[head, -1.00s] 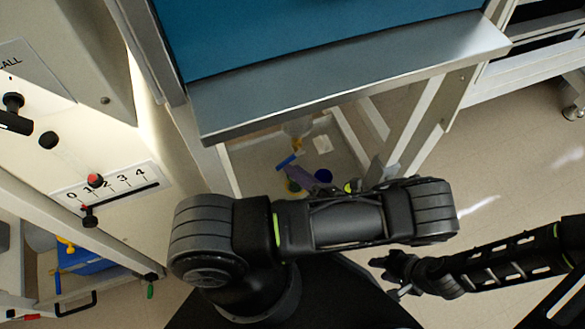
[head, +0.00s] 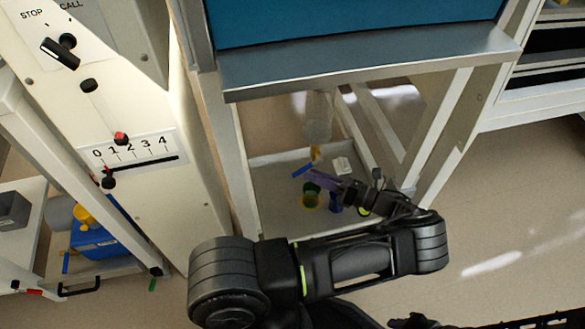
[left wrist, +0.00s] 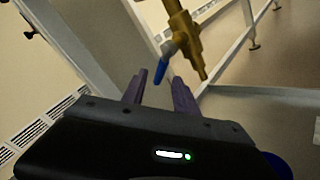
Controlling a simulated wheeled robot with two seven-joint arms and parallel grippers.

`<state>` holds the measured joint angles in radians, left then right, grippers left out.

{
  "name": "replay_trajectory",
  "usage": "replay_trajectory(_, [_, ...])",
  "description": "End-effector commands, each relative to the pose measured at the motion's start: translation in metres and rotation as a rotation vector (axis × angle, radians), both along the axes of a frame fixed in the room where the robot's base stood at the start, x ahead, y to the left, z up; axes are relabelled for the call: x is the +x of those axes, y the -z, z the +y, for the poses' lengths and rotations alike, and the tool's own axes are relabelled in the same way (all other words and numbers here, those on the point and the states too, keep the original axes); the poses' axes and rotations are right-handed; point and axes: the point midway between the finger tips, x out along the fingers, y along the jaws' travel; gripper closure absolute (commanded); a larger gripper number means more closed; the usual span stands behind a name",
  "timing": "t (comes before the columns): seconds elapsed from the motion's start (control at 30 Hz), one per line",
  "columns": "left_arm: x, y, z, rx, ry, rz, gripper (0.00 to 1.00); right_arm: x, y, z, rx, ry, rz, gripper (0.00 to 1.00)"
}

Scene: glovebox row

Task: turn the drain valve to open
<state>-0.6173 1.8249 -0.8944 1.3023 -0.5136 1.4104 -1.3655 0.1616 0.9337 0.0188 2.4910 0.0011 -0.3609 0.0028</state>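The drain valve (head: 315,154) is a brass fitting with a blue lever (head: 302,170), below a clear vessel under the blue-fronted cabinet. In the left wrist view the brass body (left wrist: 186,38) is at top centre and the blue lever (left wrist: 162,70) slants down-left from it. My left gripper (left wrist: 160,88) has two purple fingers spread apart, with nothing between them. The lever's tip appears near the gap, beyond the fingertips; contact is not clear. In the head view the left gripper (head: 316,176) is just right of and below the lever. My right gripper (head: 415,321) is cut off at the bottom edge.
Metal frame legs (head: 440,130) stand at both sides. A control panel with a 0–4 slider (head: 130,150) is at left.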

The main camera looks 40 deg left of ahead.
Motion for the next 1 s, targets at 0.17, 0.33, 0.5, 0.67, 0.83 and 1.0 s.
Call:
replay_trajectory(0.17, [-0.003, -0.002, 0.01, 0.0, -0.006, 0.003, 0.65, -0.001, -0.005, 0.001, 0.001, -0.002, 0.002, 0.64])
replay_trajectory(0.33, [-0.009, -0.002, 0.031, -0.002, -0.005, 0.003, 0.65, -0.004, -0.013, 0.003, 0.005, -0.008, 0.006, 0.64])
replay_trajectory(0.5, [-0.015, 0.0, 0.057, 0.002, -0.002, 0.001, 0.65, -0.004, -0.013, 0.004, 0.006, -0.009, 0.008, 0.64])
replay_trajectory(0.67, [-0.019, 0.0, 0.072, 0.0, 0.0, 0.0, 0.65, -0.004, -0.013, 0.003, 0.005, -0.008, 0.007, 0.64])
replay_trajectory(0.83, [-0.019, 0.0, 0.076, 0.001, 0.001, 0.0, 0.65, -0.004, -0.013, 0.003, 0.005, -0.008, 0.007, 0.64])
replay_trajectory(1.0, [-0.019, 0.0, 0.075, 0.001, 0.001, 0.0, 0.66, -0.004, -0.013, 0.003, 0.005, -0.008, 0.007, 0.64])
